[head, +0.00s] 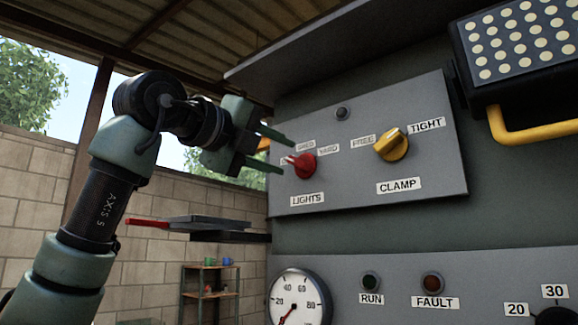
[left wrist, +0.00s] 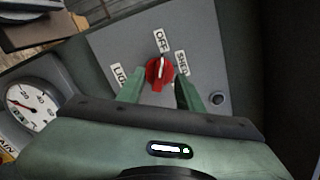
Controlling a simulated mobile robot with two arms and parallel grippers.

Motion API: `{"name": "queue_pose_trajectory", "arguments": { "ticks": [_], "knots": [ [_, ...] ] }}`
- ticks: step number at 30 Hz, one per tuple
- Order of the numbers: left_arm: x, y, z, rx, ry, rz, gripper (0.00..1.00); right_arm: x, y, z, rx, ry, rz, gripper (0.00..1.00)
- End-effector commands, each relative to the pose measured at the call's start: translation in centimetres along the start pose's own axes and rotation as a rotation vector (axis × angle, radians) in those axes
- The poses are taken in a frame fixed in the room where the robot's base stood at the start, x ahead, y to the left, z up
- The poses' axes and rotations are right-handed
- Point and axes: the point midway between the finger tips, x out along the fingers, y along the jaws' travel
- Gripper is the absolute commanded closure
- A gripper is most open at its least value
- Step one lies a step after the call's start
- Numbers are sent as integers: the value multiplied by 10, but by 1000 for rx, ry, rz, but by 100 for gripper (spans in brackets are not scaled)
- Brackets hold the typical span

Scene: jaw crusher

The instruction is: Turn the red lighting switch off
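The red lighting switch (head: 304,166) is a round knob on the sloping grey panel, above the LIGHTS label. It also shows in the left wrist view (left wrist: 158,74), where its white pointer mark is turned toward the OFF label (left wrist: 161,41). My left gripper (head: 285,156) is in front of the switch, with its two green fingers apart. In the left wrist view the gripper (left wrist: 162,90) has one finger on each side of the knob, with gaps showing; I see no grip on it. In the head view, a finger partly hides the label left of the knob. My right gripper is not in view.
A yellow CLAMP knob (head: 392,145) sits to the right on the same panel (head: 350,190). A dark box with a yellow handle (head: 535,132) juts out at upper right. A pressure gauge (head: 298,300) is below. A red-handled lever (head: 148,223) sticks out at lower left.

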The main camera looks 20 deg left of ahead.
Motion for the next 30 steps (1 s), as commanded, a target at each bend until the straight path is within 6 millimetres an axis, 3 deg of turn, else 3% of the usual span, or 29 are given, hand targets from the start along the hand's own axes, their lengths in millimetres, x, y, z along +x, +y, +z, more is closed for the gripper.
{"name": "queue_pose_trajectory", "arguments": {
  "ticks": [3, 8, 30],
  "knots": [
    [-19, 2, -1, 0, -2, -2, 64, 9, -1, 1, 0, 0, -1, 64],
    [-32, 0, 0, -1, -1, -1, 64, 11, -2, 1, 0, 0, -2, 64],
    [-33, 0, 0, -1, 0, -1, 64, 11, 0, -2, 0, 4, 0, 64]
  ]
}}
